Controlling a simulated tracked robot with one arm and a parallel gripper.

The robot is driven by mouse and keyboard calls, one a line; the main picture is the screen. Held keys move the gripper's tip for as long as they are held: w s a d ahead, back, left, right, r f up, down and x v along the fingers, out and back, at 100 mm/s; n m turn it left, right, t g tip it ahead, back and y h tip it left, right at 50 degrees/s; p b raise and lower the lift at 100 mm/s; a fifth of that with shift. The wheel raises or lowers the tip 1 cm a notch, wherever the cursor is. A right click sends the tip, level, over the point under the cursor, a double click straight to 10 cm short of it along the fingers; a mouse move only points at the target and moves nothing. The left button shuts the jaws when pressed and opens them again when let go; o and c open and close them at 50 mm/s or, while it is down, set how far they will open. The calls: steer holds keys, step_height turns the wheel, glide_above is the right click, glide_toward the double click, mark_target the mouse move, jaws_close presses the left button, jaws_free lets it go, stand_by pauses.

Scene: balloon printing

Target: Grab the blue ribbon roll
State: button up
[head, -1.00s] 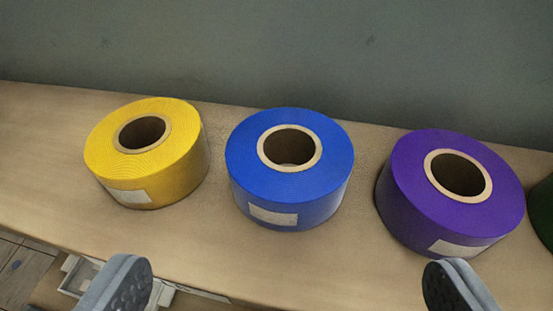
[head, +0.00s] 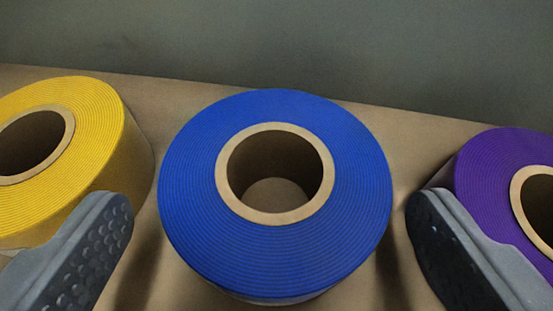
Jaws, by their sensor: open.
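The blue ribbon roll (head: 275,252) lies flat on the shelf in the middle of the head view, its cardboard core facing up. My gripper (head: 268,220) is open, with one grey padded finger to the left of the blue roll and one to the right. A gap shows between each finger and the roll, and nothing is held. The lower front side of the roll is mostly hidden below its top face.
A yellow roll (head: 95,125) stands close on the left, partly behind my left finger. A purple roll (head: 500,170) stands close on the right, partly behind my right finger. The wooden shelf (head: 400,130) meets a grey wall (head: 280,40) behind the rolls.

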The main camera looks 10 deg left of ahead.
mark_target(275, 147)
steer(key=p+x, duration=0.1)
steer(key=x, duration=0.2)
steer(key=shift+w, duration=0.35)
steer(key=shift+w+f, duration=0.25)
steer(key=shift+w, duration=0.2)
steer(key=c, duration=0.8)
steer(key=shift+r, duration=0.15)
steer(key=shift+a+r, duration=0.1)
steer(key=shift+r, duration=1.4)
steer(key=shift+s+r+b, duration=0.2)
steer(key=shift+r+b, duration=0.05)
steer(key=shift+b, duration=0.05)
steer(key=shift+s+f, duration=0.1)
steer(key=shift+s, duration=0.55)
steer(key=s+b, duration=0.1)
steer(key=s, duration=0.3)
steer(key=s+d+r+b, duration=0.1)
steer(key=s, duration=0.4)
steer(key=s+b, duration=0.2)
steer(key=s, duration=0.3)
steer(key=shift+s+d+r, duration=0.2)
steer(key=shift+d+r, duration=0.1)
